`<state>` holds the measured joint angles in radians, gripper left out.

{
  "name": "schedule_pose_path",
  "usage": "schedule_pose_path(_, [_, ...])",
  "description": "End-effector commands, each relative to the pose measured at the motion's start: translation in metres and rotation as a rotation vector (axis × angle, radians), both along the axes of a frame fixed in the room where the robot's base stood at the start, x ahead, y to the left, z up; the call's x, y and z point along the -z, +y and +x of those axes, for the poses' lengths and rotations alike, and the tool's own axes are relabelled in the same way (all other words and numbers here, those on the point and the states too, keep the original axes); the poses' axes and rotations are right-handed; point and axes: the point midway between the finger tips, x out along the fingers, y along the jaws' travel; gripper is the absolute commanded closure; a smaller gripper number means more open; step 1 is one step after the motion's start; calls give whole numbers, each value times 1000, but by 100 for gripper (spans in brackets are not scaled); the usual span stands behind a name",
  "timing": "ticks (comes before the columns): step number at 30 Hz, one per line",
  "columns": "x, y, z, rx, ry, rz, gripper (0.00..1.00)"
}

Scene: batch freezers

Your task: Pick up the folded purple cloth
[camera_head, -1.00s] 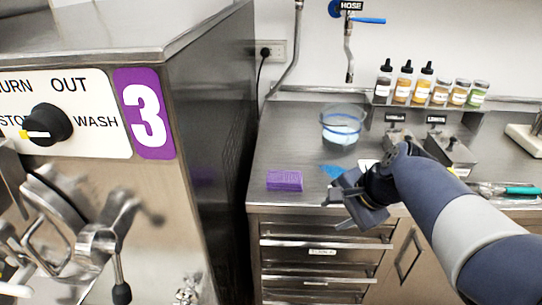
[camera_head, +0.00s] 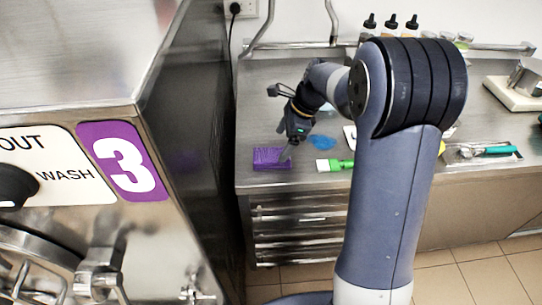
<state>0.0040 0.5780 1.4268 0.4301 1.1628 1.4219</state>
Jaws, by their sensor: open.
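The folded purple cloth (camera_head: 268,159) lies flat near the front left corner of the steel counter (camera_head: 262,105), left of the drawers' right side and above them. My gripper (camera_head: 286,154) points down at the cloth's right edge. Its fingertips are small in the picture, and I cannot tell whether they touch the cloth. The gripper is open and nothing shows held in it. My arm reaches in from the right and hides part of the counter.
Green-handled tools (camera_head: 485,151) lie farther right. Several bottles stand at the back. The freezer marked 3 (camera_head: 122,160) stands close on the left.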

Motion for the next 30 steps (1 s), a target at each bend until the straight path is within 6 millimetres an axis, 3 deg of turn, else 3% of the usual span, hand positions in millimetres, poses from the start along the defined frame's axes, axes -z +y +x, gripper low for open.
schedule_pose_path(13, [46, 24, 0, -3, 1, 0, 13])
schedule_pose_path(22, [51, 26, 1, -1, -3, 0, 13])
schedule_pose_path(30, [51, 26, 1, -1, -2, 0, 34])
